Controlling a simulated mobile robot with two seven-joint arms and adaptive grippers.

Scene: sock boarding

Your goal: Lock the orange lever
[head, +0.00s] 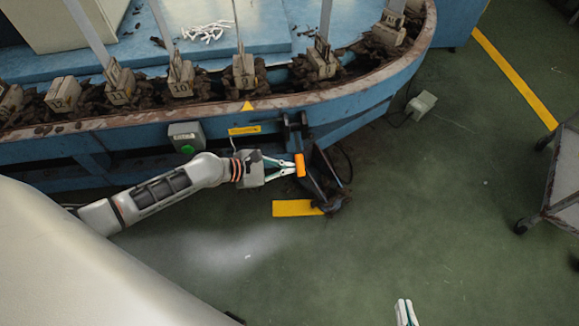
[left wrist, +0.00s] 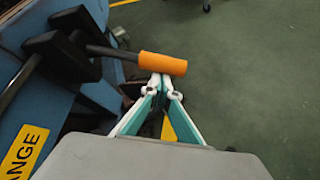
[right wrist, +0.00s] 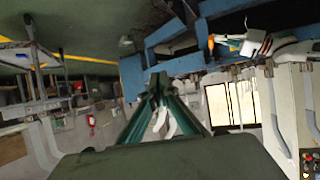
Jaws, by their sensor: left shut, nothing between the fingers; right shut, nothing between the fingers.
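The orange lever (head: 300,165) is an orange grip on a dark rod, mounted on a black bracket (head: 294,122) at the front of the blue machine. In the left wrist view the orange grip (left wrist: 162,63) lies nearly level, just beyond my fingertips. My left gripper (head: 290,166) is shut and empty, its tips at the orange grip; they appear to touch it. It also shows in the left wrist view (left wrist: 160,88). My right gripper (head: 405,312) is shut and empty, low in the head view, far from the lever. It also shows in the right wrist view (right wrist: 160,90).
The blue machine's curved edge (head: 215,112) carries a row of numbered blocks (head: 180,76). A grey box with a green button (head: 187,138) is left of the lever. A yellow floor mark (head: 298,208) lies below it. A grey cart (head: 565,185) stands at the right; the floor between is clear.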

